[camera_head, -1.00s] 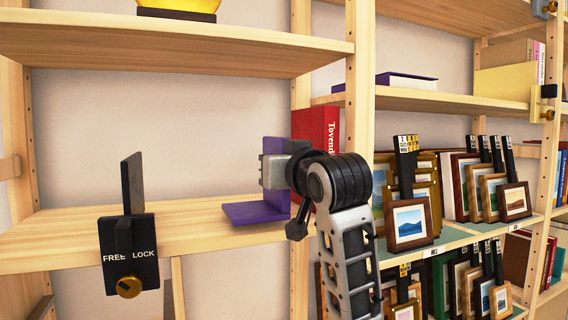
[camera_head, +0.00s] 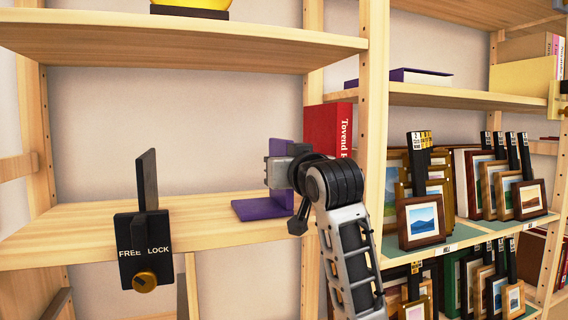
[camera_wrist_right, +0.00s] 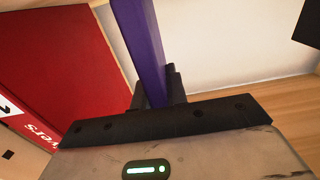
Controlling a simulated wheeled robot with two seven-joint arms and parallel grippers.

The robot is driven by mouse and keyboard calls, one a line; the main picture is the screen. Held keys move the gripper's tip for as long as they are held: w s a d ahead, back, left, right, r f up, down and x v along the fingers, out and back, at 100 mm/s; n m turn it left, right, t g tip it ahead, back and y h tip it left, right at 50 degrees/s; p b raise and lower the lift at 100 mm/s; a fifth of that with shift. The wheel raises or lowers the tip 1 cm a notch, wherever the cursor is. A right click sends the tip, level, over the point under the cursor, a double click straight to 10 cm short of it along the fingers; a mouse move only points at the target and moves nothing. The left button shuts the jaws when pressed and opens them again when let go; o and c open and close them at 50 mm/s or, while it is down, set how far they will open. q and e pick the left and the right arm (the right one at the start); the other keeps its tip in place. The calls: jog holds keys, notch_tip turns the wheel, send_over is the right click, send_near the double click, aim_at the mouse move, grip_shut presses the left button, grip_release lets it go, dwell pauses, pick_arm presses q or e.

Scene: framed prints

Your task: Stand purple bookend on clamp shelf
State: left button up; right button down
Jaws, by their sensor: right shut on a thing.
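The purple bookend (camera_head: 262,208) is L-shaped, with its upright plate at the right and its flat base towards the left. It is at the right end of the wooden clamp shelf (camera_head: 200,219); whether its base touches the board cannot be told. My right gripper (camera_head: 278,166) is shut on the upright plate, hiding part of it. In the right wrist view the purple plate (camera_wrist_right: 139,45) runs up from between the dark fingers (camera_wrist_right: 158,88). The black clamp (camera_head: 143,240), marked FREE and LOCK, with a brass knob, sits on the shelf's front edge. My left gripper is out of view.
A red book (camera_head: 328,130) stands just right of the bookend, behind the wooden post (camera_head: 372,110). An upper shelf (camera_head: 180,45) is above. Framed prints (camera_head: 421,221) stand in the bay at the right. The clamp shelf is bare between clamp and bookend.

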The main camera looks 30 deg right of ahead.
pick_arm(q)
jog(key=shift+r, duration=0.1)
pick_arm(e)
jog(key=shift+r, duration=0.15)
jog(key=c, duration=1.3)
grip_release()
jog(key=shift+f, duration=0.2)
jog(key=shift+s+a, duration=0.15)
jog(key=shift+s, duration=0.3)
pick_arm(q)
jog(key=b, duration=0.1)
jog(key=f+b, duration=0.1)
jog(key=b, duration=0.1)
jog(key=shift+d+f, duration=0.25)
pick_arm(e)
jog(key=v, duration=1.5)
jog(key=shift+s, duration=0.15)
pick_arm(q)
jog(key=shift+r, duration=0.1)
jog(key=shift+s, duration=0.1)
